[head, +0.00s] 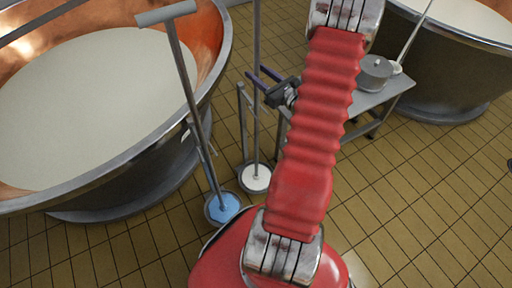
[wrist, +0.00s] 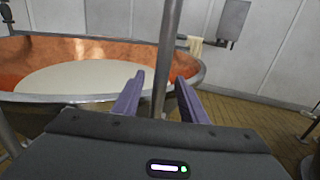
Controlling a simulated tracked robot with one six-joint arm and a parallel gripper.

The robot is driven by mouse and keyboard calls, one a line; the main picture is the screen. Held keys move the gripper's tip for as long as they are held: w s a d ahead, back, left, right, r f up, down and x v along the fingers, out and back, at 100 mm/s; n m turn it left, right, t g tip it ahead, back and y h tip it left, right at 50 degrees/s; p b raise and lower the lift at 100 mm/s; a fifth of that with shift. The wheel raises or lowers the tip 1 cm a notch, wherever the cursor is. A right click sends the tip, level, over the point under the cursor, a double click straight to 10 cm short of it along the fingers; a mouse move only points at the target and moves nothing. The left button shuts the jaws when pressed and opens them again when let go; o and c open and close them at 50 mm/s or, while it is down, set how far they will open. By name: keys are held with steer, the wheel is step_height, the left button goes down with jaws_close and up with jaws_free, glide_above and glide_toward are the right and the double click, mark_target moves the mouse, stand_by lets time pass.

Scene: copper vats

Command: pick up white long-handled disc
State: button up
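The white long-handled disc (head: 256,178) stands upright with its disc low in a round grey holder on the floor. Its thin grey pole rises past the top edge of the head view. My gripper (head: 257,77) has two purple fingers reaching left at the pole, partway up. In the wrist view the pole (wrist: 168,45) runs up between the fingers of my gripper (wrist: 160,76), with a gap on each side. The gripper is open. The lower pole and the disc are hidden in the wrist view by the gripper body.
A blue disc (head: 222,207) with a T-topped handle (head: 180,60) stands close to the left. A large copper vat (head: 120,165) of pale liquid is beyond it. A small table (head: 385,97) with a lidded pot (head: 375,73) and another vat (head: 440,65) are right. Tiled floor is clear at lower right.

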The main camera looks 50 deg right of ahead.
steer(key=w, duration=0.5)
steer(key=shift+d+f, duration=0.1)
steer(key=shift+d, duration=0.2)
steer(key=shift+c, duration=0.3)
jaws_close()
stand_by(0.4)
